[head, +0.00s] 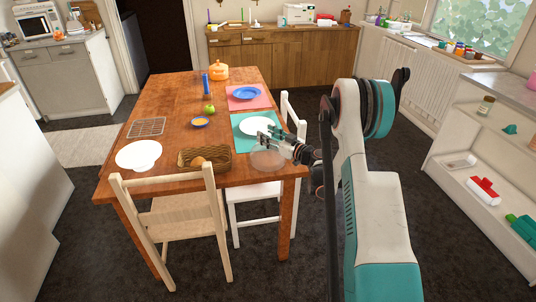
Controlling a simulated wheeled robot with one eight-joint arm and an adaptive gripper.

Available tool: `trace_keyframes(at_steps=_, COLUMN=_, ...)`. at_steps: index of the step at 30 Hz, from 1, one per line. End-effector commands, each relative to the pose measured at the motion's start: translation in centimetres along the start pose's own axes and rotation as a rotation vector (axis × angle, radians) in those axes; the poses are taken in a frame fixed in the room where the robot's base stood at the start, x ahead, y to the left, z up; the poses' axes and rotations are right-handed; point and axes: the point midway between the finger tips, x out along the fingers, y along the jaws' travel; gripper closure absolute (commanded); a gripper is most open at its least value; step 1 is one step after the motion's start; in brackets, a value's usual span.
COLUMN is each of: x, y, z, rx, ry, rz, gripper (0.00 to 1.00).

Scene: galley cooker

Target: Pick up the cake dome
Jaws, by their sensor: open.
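The cake dome (267,160) looks like a clear, see-through dome near the front right corner of the wooden table, just in front of the teal mat. My gripper (264,138) reaches in from the right, over the table. It is open and sits close above and behind the dome in the picture. Its fingers overlap the white plate on the teal mat. I cannot tell whether a finger touches the dome. The dome's upper edge is faint and partly lost behind the gripper.
A wicker basket (205,157) stands left of the dome. A white plate (254,126) lies on the teal mat (240,147). A wooden chair (178,218) and a white chair (262,192) stand at the table (172,108). An orange pot (218,70) is at the far end.

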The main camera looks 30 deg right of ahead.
Motion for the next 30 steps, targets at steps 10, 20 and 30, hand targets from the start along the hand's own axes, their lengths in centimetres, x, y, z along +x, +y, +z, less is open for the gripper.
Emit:
trace_keyframes(at_steps=10, x=0.0, y=0.0, z=-0.1, rx=0.0, ry=0.0, rz=0.001, gripper=0.93)
trace_keyframes(at_steps=20, x=0.0, y=0.0, z=-0.1, rx=0.0, ry=0.0, rz=0.001, gripper=1.0)
trace_keyframes(at_steps=30, x=0.0, y=0.1, z=-2.6, rx=0.0, ry=0.0, rz=0.001, gripper=1.0)
